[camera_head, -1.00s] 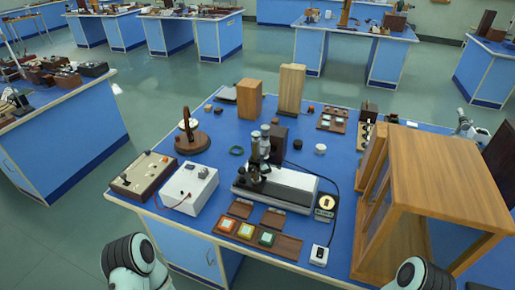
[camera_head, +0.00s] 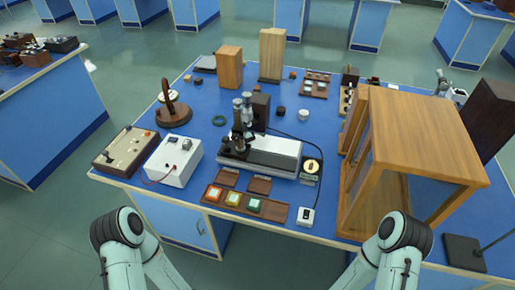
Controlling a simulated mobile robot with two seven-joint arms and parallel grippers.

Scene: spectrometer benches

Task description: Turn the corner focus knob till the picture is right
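A spectrometer-like instrument with a grey bed (camera_head: 270,157) and upright dark and silver optics (camera_head: 242,120) stands on the blue bench, left of a wooden glass-fronted cabinet. A round cream dial with a dark centre (camera_head: 313,166) sits at the right end of the bed, with a small label plate in front of it. Whether it is the corner focus knob, I cannot tell; no other knob is clear at this size. No picture or screen readout is legible. Only my arm links show at the bottom left and right; neither gripper is in view.
A tray with orange, yellow and green squares (camera_head: 225,199) and a white switch box (camera_head: 306,216) lie at the front. A white power box (camera_head: 173,160) and brown panel (camera_head: 126,150) stand left. The wooden cabinet (camera_head: 425,125) blocks the right side.

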